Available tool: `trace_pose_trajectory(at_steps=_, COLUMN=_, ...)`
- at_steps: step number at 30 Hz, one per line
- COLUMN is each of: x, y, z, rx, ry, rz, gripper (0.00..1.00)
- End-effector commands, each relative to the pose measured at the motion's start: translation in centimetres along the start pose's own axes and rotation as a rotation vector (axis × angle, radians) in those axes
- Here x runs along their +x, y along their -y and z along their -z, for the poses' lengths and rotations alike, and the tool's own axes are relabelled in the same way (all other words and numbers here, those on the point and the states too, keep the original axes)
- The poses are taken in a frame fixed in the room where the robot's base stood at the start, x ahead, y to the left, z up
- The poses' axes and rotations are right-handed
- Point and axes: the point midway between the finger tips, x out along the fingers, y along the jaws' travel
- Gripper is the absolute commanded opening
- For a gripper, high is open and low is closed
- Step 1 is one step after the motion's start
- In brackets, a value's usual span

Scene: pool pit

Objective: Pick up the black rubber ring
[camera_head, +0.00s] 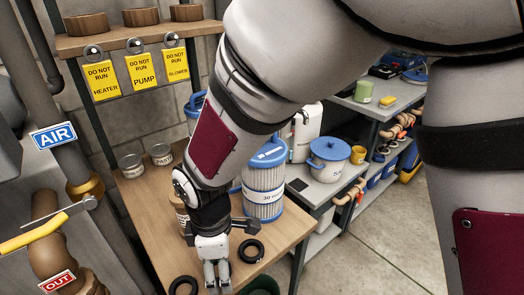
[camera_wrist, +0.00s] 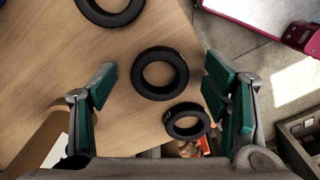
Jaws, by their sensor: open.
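Several black rings lie flat on the wooden table. In the wrist view, a middle ring (camera_wrist: 140,76) lies between the open fingers, a smaller ring (camera_wrist: 169,123) lies just below it near the table edge, and another ring (camera_wrist: 112,19) is cut off by the top border. In the head view, one ring (camera_head: 241,252) lies right of my gripper (camera_head: 217,284) and another ring (camera_head: 183,279) lies to its left, partly cut off. My gripper, also in the wrist view (camera_wrist: 160,95), is open and empty, pointing down over the table.
Yellow valve handle (camera_head: 35,236) and pipes are at left. Floor (camera_head: 370,245) is open at right.

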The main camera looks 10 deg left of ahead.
Motion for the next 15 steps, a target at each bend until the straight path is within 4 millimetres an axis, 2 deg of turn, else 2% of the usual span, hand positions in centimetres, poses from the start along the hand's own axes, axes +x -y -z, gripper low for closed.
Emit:
trace_pose_trajectory(at_steps=8, x=0.38, y=0.00, z=0.00, rx=0.000, ry=0.000, rz=0.000, gripper=0.69)
trace_pose_trajectory(at_steps=13, x=0.36, y=-0.01, z=0.00, rx=0.000, ry=0.000, rz=-0.001, gripper=0.33)
trace_pose_trajectory(at_steps=15, x=0.36, y=-0.01, z=0.01, rx=0.000, ry=0.000, rz=-0.001, gripper=0.31)
